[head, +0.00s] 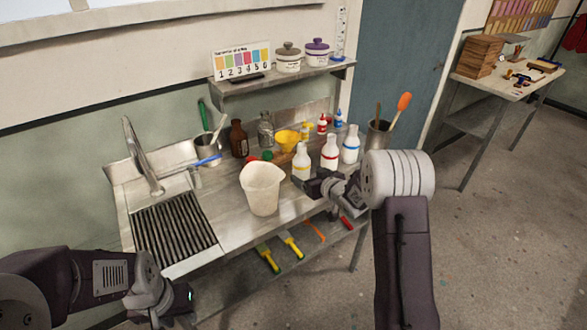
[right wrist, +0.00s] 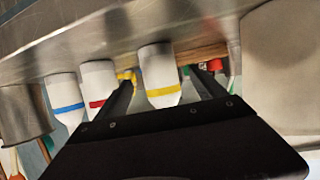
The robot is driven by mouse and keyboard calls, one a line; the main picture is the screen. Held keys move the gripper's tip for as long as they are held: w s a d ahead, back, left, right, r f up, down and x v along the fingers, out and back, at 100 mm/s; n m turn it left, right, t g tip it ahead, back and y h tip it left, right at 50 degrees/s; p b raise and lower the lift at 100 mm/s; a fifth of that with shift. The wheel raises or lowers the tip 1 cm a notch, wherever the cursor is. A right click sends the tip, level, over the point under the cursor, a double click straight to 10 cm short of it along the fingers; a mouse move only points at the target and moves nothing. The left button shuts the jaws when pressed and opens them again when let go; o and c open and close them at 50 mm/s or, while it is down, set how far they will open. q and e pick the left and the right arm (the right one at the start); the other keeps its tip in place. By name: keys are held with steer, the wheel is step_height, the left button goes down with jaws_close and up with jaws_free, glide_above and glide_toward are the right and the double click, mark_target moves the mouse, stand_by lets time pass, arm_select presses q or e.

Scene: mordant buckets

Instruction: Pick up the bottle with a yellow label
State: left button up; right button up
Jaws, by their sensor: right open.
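The white bottle with a yellow label (head: 301,163) stands upright on the bench, at the left end of a row of three white bottles. My right gripper (head: 310,186) is open at the front of it. In the right wrist view the yellow-label bottle (right wrist: 159,72) appears between the two open fingers of the right gripper (right wrist: 162,82); whether they touch it I cannot tell. My left gripper (head: 182,300) is low at the lower left, away from the bottles, and its jaws are not clear.
A red-label bottle (head: 329,153) and a blue-label bottle (head: 350,145) stand just to the right. A white pitcher (head: 262,190) stands close on the left. A yellow funnel (head: 287,139) and a brown bottle (head: 238,139) are behind. A tool can (head: 378,136) stands at the right.

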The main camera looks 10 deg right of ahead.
mark_target(306, 173)
steer(key=x, duration=0.3)
steer(key=shift+w+d+f, duration=0.15)
steer(key=shift+w, duration=0.1)
steer(key=shift+w+a+f, duration=0.1)
steer(key=shift+w+a, duration=0.15)
steer(key=shift+w, duration=0.1)
steer(key=p+x, duration=0.1)
steer(key=x, duration=0.3)
steer(key=shift+w+a, duration=0.1)
steer(key=shift+w, duration=0.35)
steer(key=shift+s, duration=0.1)
steer(key=shift+c, duration=0.9)
steer(key=c, duration=1.6)
